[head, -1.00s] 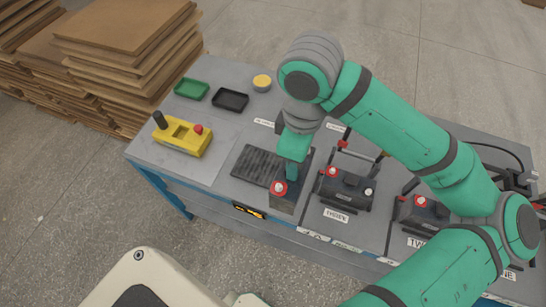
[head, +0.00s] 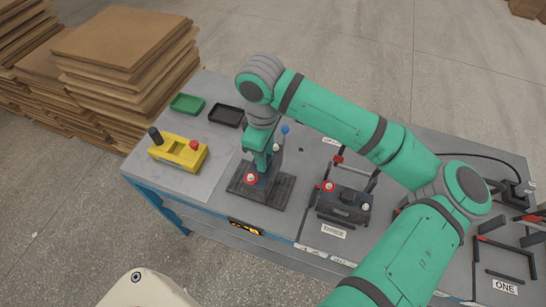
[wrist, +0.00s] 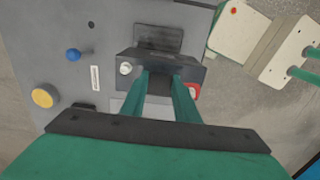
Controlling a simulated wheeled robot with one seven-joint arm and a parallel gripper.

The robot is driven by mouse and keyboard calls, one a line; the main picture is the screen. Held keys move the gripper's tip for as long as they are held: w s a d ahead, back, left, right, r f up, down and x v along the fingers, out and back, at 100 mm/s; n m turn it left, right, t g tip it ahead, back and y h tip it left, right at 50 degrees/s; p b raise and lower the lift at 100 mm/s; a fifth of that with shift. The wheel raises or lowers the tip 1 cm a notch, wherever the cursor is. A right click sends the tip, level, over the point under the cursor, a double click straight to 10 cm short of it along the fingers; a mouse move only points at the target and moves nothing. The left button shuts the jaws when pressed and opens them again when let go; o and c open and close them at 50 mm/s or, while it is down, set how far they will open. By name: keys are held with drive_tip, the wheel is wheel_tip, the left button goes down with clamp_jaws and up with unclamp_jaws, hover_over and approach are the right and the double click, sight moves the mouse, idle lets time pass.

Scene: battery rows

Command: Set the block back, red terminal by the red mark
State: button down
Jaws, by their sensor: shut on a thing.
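My gripper (head: 262,163) is shut on a dark block (head: 263,180) with a red terminal (head: 250,178) at its near left and a pale terminal (head: 276,147) at the far side. The block is over the dark ribbed mat (head: 277,198); I cannot tell whether it touches it. The wrist view shows the block (wrist: 188,72) between my fingers, red terminal (wrist: 193,91) right, pale terminal (wrist: 125,68) left. Bay ONE (head: 505,286) at the right shows an open frame with red parts (head: 479,239) and no block in its visible part.
Another block (head: 343,203) stands in bay THREE, right of the mat. My arm hides much of the bay beyond it. A yellow box (head: 178,151), green tray (head: 187,104) and black tray (head: 226,115) are at the left. A blue knob (head: 285,129) stands behind my gripper.

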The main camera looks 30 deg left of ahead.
drive_tip(key=shift+w+a+f, duration=0.2)
drive_tip(key=shift+a+f, duration=0.3)
drive_tip(key=shift+f, duration=0.1)
drive_tip(key=shift+w+a+f, duration=0.2)
drive_tip(key=shift+a+f, duration=0.3)
drive_tip(key=shift+f, duration=0.05)
drive_tip(key=shift+a+f, duration=0.15)
drive_tip(key=shift+f, duration=1.65)
drive_tip(key=c, duration=1.4)
unclamp_jaws()
drive_tip(key=shift+f, duration=0.1)
drive_tip(key=shift+o, duration=0.2)
wheel_tip(320, 180, up, 12)
drive_tip(key=shift+r, duration=0.15)
